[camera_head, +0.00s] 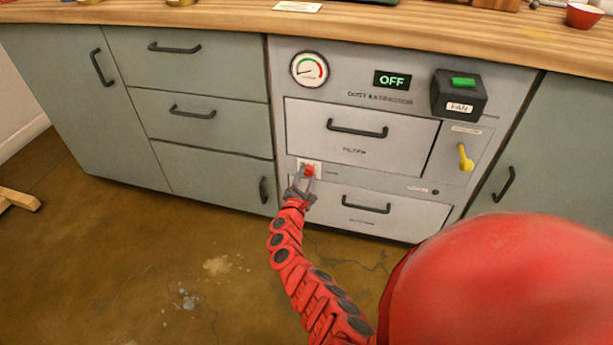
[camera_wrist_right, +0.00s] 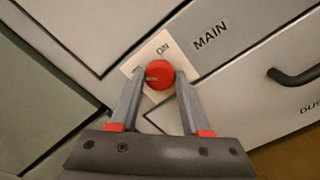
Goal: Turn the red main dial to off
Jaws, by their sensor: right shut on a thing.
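The red main dial (camera_head: 310,170) sits on a pale plate (camera_head: 304,163) at the lower left of the grey dust extractor panel. A small mark shows on the dial's left side. My left gripper is not in view.
The panel has a gauge (camera_head: 310,69), a display (camera_head: 392,80) reading "OFF", a black fan box (camera_head: 459,94) with a green switch, and a yellow lever (camera_head: 465,157). Drawer handles (camera_head: 357,129) stick out above and below the dial. The floor in front is open.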

